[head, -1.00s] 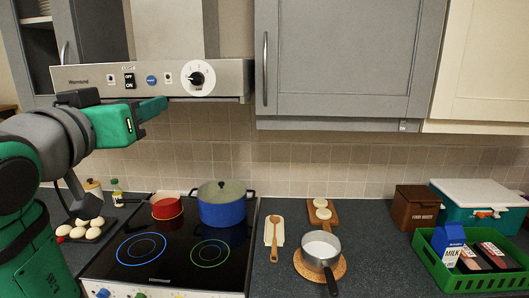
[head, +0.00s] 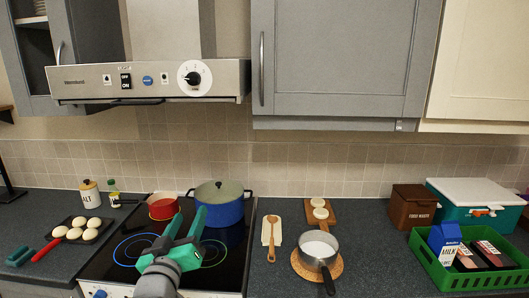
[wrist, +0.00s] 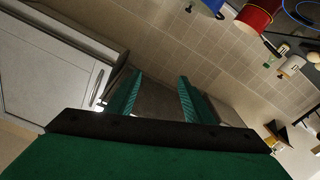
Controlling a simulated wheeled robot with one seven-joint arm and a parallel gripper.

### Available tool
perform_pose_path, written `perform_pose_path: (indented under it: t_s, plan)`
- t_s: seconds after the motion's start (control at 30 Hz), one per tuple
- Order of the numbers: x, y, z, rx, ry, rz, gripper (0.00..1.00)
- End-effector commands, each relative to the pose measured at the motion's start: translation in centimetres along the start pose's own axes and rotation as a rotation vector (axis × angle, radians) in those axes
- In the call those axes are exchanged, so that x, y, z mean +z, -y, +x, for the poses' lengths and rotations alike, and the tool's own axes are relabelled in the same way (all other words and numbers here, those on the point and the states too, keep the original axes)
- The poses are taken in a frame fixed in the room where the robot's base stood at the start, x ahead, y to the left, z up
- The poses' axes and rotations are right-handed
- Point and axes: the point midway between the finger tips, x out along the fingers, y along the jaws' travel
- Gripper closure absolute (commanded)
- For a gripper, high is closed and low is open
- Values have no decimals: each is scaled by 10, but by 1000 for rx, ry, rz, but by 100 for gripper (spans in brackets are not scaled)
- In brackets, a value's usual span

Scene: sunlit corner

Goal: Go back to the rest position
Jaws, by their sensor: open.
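My gripper (head: 186,218) is in front of the stove in the head view, low in the picture, with its green fingers pointing up and away. The fingers are apart with nothing between them. In the wrist view my gripper (wrist: 156,98) also shows two separate green fingers and an empty gap. Behind the fingers in the head view stand a red pot (head: 162,207) and a blue pot (head: 222,212) on the black cooktop (head: 215,270).
A saucepan (head: 318,250) sits on a round mat to the right. A green crate (head: 440,279) with a milk carton (head: 445,240) stands at the far right. The range hood (head: 90,83) hangs above the stove.

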Motion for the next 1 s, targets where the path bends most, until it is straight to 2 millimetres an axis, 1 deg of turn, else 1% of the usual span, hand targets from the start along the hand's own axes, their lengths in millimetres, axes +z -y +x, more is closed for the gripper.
perform_pose_path:
  t_s: [0.03,0.07,0.1,0.27,0.3,0.37,0.4,0.47,0.5,0.63,0.8,0.87,1.0]
  plan:
    - [25,2,-2,-6,9,-15,53]
    - [37,4,-4,-12,9,-21,53]
    - [52,6,-6,-19,10,-27,53]
    - [114,11,-22,-48,19,-47,53]
    - [128,12,-27,-55,21,-51,53]
    - [150,14,-35,-68,26,-53,53]
    - [164,15,-42,-77,29,-54,53]
    - [184,18,-53,-93,32,-53,53]
    - [197,20,-61,-103,35,-52,53]
    - [238,22,-88,-132,48,-43,53]
    - [288,15,-129,-154,73,-21,53]
    - [304,12,-144,-160,84,-9,53]
    - [336,5,-184,-171,108,24,53]
